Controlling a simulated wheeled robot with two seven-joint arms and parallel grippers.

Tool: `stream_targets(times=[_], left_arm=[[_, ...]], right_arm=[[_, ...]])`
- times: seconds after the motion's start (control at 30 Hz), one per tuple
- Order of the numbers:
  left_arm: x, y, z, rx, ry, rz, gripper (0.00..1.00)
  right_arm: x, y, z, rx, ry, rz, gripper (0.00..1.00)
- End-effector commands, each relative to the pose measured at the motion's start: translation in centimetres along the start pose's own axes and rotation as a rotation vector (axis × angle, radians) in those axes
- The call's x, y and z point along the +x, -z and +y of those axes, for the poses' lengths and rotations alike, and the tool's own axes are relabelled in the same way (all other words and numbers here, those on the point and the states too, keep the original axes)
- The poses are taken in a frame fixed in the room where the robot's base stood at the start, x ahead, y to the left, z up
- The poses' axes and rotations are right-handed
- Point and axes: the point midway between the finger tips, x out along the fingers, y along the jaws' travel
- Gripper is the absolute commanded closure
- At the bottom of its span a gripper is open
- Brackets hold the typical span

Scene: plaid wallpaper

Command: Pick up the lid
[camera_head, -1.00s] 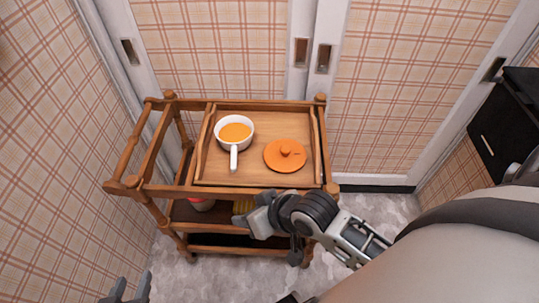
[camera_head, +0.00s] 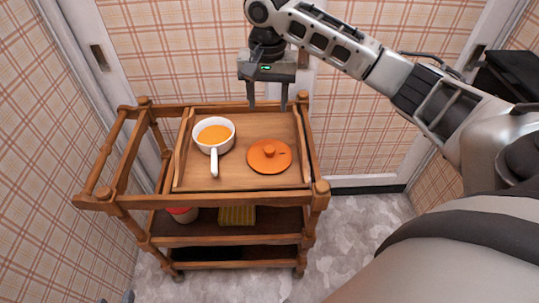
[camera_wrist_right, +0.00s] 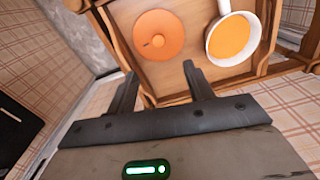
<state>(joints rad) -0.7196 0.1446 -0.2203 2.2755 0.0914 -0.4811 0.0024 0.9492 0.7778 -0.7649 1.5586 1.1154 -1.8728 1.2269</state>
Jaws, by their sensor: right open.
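The orange lid (camera_head: 261,163) lies flat on the wooden tray on top of the cart, its round knob facing up. It also shows in the right wrist view (camera_wrist_right: 170,30), just beyond the fingertips. My right gripper (camera_head: 267,106) is open and empty, pointing down above the back edge of the tray. Its two fingers also show in the right wrist view (camera_wrist_right: 159,72), apart, with nothing between them. Only a dark sliver of what seems my left gripper (camera_head: 129,297) shows at the bottom edge; its jaws are hidden.
A white pan (camera_head: 214,150) with orange contents stands left of the lid, its handle towards me. The tray (camera_head: 200,181) has raised side rails. The wooden cart (camera_head: 130,192) has posts and side rails. A red-topped container (camera_head: 183,215) and a yellow item (camera_head: 237,216) sit on the lower shelf.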

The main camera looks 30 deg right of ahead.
Motion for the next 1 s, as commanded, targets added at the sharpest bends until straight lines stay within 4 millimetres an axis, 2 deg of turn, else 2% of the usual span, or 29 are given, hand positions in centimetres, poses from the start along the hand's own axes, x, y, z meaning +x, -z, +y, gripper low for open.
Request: stream_targets(times=[0.13,0.4,0.5,0.77,1.0], left_arm=[[0.3,-0.5,-0.1,0.001,0.001,0.001,0.64],[0.6,-0.6,-0.1,0.006,0.0,0.022,0.64],[0.6,-0.7,-0.1,0.006,-0.001,0.024,0.64],[0.7,-1.6,0.2,0.003,-0.011,0.004,0.64],[2.1,-3.4,0.3,0.001,-0.027,-0.031,0.64]], right_arm=[[1.4,0.3,0.3,0.028,-0.006,-0.006,0.48],[7.3,0.3,0.3,0.025,-0.005,-0.005,0.48],[8.9,0.3,0.2,0.023,-0.003,-0.003,0.48],[10.8,0.2,0.3,0.022,-0.002,-0.003,0.48],[14.4,0.1,0.5,0.022,-0.003,-0.003,0.48]])
